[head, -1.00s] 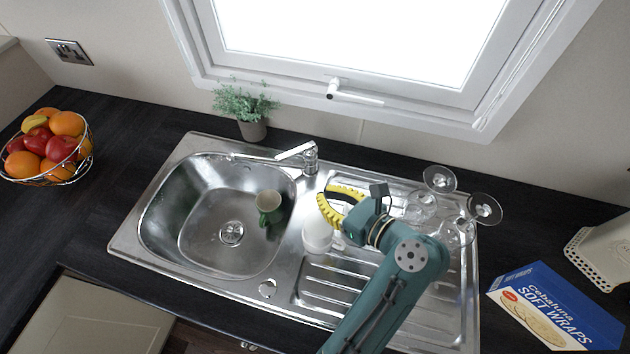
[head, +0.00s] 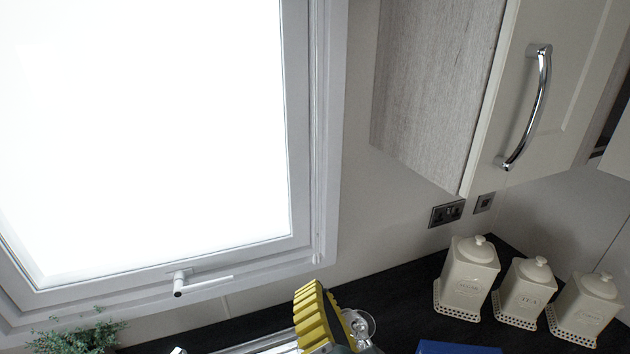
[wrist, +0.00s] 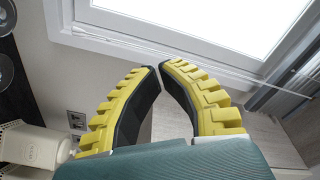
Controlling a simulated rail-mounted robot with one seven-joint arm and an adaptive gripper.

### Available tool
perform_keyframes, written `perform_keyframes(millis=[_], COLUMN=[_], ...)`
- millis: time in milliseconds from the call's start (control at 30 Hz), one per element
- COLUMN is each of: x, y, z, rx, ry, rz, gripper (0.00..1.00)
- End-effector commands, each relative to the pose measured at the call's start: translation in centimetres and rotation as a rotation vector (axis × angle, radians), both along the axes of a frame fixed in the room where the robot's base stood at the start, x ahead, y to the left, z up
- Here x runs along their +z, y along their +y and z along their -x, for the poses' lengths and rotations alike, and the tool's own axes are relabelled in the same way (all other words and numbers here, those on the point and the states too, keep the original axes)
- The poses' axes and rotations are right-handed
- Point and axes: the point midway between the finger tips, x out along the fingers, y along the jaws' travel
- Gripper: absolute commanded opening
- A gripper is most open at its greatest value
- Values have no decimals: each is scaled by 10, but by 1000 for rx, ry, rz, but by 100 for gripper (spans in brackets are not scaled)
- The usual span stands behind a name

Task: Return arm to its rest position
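My gripper (head: 322,312) has yellow ribbed fingers with black inner pads. In the head view it shows at the bottom middle, raised in front of the counter, and the rest of my arm is mostly below the picture. In the wrist view, the fingertips of my gripper (wrist: 161,66) come together with only a sliver between them, and nothing is held. The fingers point up toward the window frame and wall.
The window (head: 150,130) fills the left, with its handle (head: 195,283) low on the frame. A wall cupboard (head: 550,100) hangs at the upper right. Cream canisters (head: 467,280) stand on the right counter. Glasses (head: 360,325) are just behind my gripper. A plant (head: 80,338) is at lower left.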

Motion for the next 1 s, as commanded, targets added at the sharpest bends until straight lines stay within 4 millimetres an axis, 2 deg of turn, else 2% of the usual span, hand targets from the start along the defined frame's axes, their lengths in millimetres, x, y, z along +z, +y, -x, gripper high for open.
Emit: perform_keyframes(millis=[33, 133, 200, 300, 433, 1000], x=[26, 68, 84, 90, 90, 90], y=[-18, -50, -62, -66, -66, -65], z=[18, 53, 66, 69, 69, 68], rx=[-91, -291, -393, -450, -460, -456], ry=[-126, -319, -383, -415, -423, -421], rz=[161, 504, 696, 871, 946, 944], gripper=[0, 0, 0, 0, 0, 0])
